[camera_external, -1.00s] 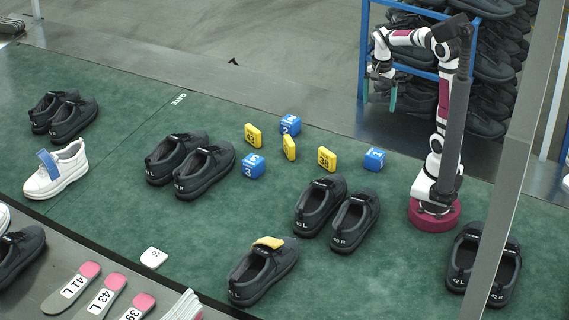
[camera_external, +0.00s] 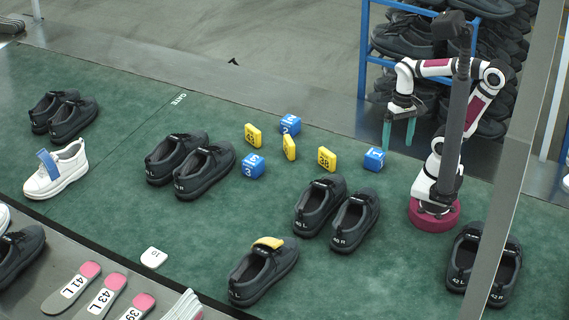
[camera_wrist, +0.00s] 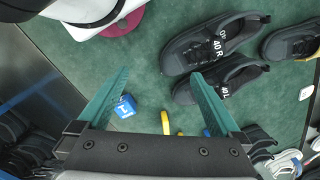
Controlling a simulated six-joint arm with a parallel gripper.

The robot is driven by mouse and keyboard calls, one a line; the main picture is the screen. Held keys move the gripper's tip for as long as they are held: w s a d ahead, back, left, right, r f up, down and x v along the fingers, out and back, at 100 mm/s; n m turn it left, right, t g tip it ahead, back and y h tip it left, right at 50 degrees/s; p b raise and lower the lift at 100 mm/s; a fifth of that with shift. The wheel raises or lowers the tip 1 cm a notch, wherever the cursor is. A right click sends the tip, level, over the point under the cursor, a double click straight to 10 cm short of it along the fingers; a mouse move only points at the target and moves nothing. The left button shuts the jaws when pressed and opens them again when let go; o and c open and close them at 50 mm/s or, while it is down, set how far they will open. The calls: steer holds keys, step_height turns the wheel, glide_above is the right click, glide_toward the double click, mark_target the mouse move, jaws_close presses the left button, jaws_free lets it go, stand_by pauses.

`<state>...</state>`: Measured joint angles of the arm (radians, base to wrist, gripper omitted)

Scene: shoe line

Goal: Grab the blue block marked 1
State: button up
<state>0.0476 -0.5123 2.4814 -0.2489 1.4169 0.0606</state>
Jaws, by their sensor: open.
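The blue block marked 1 (camera_external: 374,159) sits on the green mat, left of my arm's base and right of a yellow block. In the wrist view the blue block (camera_wrist: 125,106) shows between the fingers, close to the left finger in the picture, with its 1 visible. My gripper (camera_external: 398,146) has two teal fingers pointing down, above and just right of the block. My gripper (camera_wrist: 163,78) is open and empty in the wrist view, its fingers spread wide. I cannot tell the exact height of the fingertips above the block.
A yellow block marked 38 (camera_external: 327,159) stands just left of the blue one. Other blue blocks (camera_external: 253,167) and yellow blocks (camera_external: 289,147) lie farther left. A black shoe pair (camera_external: 340,212) stands in front. A blue shoe rack (camera_external: 364,60) is behind my arm.

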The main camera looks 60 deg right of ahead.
steer(key=shift+s+a+f+n, duration=0.25)
steer(key=shift+s+f+n, duration=0.05)
steer(key=shift+s+f, duration=0.15)
steer(key=shift+s+a+f+n, duration=0.2)
steer(key=shift+s+f+n, duration=0.1)
steer(key=shift+s, duration=0.15)
steer(key=n+g+h, duration=0.1)
steer(key=n+h, duration=1.4)
steer(key=n, duration=0.7)
glide_above(372, 157)
step_height(372, 157, down, 12)
steer(key=shift+s+a+r, duration=0.15)
steer(key=shift+r, duration=0.1)
steer(key=shift+n, duration=0.3)
step_height(372, 157, down, 8)
steer(key=shift+r, duration=0.15)
steer(key=x, duration=0.3)
steer(key=shift+w+r, duration=0.2)
